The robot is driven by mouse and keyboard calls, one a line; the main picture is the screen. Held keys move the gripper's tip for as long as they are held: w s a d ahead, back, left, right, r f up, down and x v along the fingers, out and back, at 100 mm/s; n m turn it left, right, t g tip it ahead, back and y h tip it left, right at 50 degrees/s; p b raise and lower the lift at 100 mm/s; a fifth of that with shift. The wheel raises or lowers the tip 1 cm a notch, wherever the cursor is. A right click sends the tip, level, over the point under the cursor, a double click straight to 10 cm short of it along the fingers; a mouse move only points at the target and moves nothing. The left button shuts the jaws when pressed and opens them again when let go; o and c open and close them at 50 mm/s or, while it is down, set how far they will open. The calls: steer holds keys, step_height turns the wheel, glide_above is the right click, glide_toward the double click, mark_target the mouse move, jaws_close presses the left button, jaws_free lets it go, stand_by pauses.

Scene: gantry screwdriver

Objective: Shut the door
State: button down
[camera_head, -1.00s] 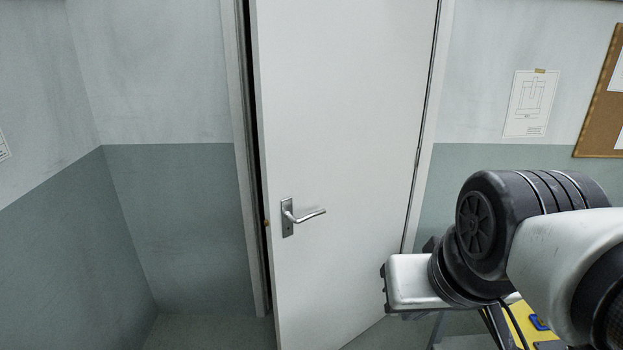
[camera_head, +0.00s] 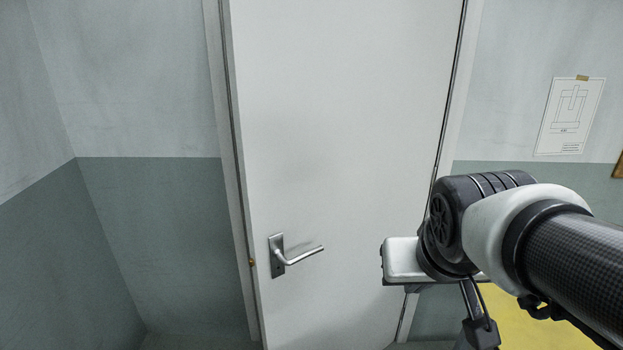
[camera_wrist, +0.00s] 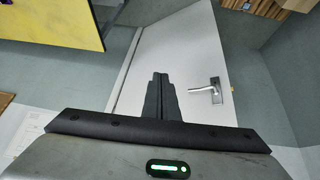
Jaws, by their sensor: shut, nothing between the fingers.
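The white door (camera_head: 340,150) fills the middle of the head view, with its lever handle (camera_head: 290,256) low on the left side. Only a thin dark line shows along its left edge, beside the frame (camera_head: 222,120). The door edge and a small brass latch part show there, so it looks slightly ajar. The wrist view also shows the door (camera_wrist: 185,50) and its handle (camera_wrist: 208,91). My gripper (camera_wrist: 158,76) is shut and empty, pointing towards the door panel beside the handle. I cannot tell whether the fingertips touch it. In the head view, the fingers are not clearly visible.
A grey-green wall (camera_head: 150,240) stands left of the door. A paper drawing (camera_head: 571,116) hangs on the right wall. A yellow surface (camera_head: 540,325) lies at lower right, beneath my arm; it also shows at upper left in the wrist view (camera_wrist: 50,20).

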steer(key=w+d+f+m, duration=0.1)
steer(key=w+d+f, duration=0.2)
steer(key=w+f, duration=0.5)
steer(key=m+t+y+b, duration=0.7)
steer(key=m+y+b, duration=0.3)
steer(key=b, duration=0.3)
glide_toward(298, 261)
steer(key=shift+h, duration=0.3)
steer(key=b+x, duration=0.3)
steer(key=x, duration=0.3)
steer(key=shift+w+a+r, duration=0.1)
steer(key=shift+w+a, duration=0.05)
steer(key=shift+a, duration=0.1)
